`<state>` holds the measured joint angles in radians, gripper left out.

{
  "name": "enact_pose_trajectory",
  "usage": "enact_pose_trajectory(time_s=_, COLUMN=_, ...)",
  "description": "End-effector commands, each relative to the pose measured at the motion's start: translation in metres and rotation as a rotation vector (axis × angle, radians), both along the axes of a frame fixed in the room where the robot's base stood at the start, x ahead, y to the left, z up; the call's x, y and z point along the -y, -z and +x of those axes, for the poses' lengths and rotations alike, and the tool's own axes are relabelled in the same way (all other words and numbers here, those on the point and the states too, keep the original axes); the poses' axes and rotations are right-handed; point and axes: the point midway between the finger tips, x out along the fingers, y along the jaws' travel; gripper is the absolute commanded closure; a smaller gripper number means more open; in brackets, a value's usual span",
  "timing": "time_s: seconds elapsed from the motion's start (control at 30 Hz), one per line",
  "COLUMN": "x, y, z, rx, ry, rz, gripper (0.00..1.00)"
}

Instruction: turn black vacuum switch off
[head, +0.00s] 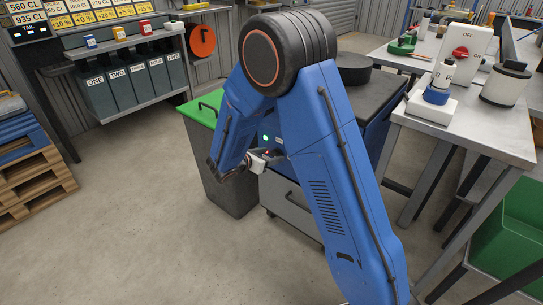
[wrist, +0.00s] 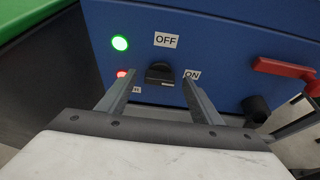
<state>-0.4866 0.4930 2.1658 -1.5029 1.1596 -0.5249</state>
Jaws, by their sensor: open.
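The black vacuum switch (wrist: 160,73) is a small rotary knob on the front of a blue machine (wrist: 215,35) in the wrist view. An OFF label (wrist: 166,40) is above it and an ON label (wrist: 192,75) is to its right. Its handle seems to lie sideways, but its exact setting is hard to tell. My gripper (wrist: 159,79) is open, with one finger on each side of the knob; contact cannot be told. In the head view my gripper (head: 268,157) is low in front of the machine, and the knob cannot be made out.
A lit green lamp (wrist: 120,43) and a red lamp (wrist: 123,73) are left of the knob. A red lever (wrist: 284,69) and a black knob (wrist: 256,108) are to the right. A green-lidded bin (head: 203,108) stands left of the machine.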

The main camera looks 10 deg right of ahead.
Motion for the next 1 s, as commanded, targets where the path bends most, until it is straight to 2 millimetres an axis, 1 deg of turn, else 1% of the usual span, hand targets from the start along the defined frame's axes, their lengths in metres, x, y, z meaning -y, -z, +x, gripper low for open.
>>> enact_pose_trajectory(time_s=0.17, x=0.0084, y=0.0044, z=0.0056, rx=-0.001, ry=0.001, rz=-0.001, gripper=0.41)
enact_pose_trajectory(time_s=0.47, x=0.0091, y=0.0047, z=0.0065, rx=0.0, ry=0.0, rz=0.0, gripper=0.41)
enact_pose_trajectory(time_s=0.5, x=0.0091, y=0.0046, z=0.0065, rx=0.0, ry=0.0, rz=0.0, gripper=0.5)
enact_pose_trajectory(time_s=0.57, x=0.009, y=0.0046, z=0.0064, rx=0.0, ry=0.0, rz=0.0, gripper=0.65)
enact_pose_trajectory(time_s=0.6, x=0.009, y=0.0046, z=0.0064, rx=0.0, ry=0.0, rz=0.0, gripper=0.74)
enact_pose_trajectory(time_s=0.63, x=0.009, y=0.0046, z=0.0064, rx=0.0, ry=0.0, rz=0.0, gripper=0.81)
enact_pose_trajectory(time_s=1.0, x=0.0082, y=0.0046, z=0.0072, rx=-0.034, ry=0.0, rz=-0.025, gripper=0.82)
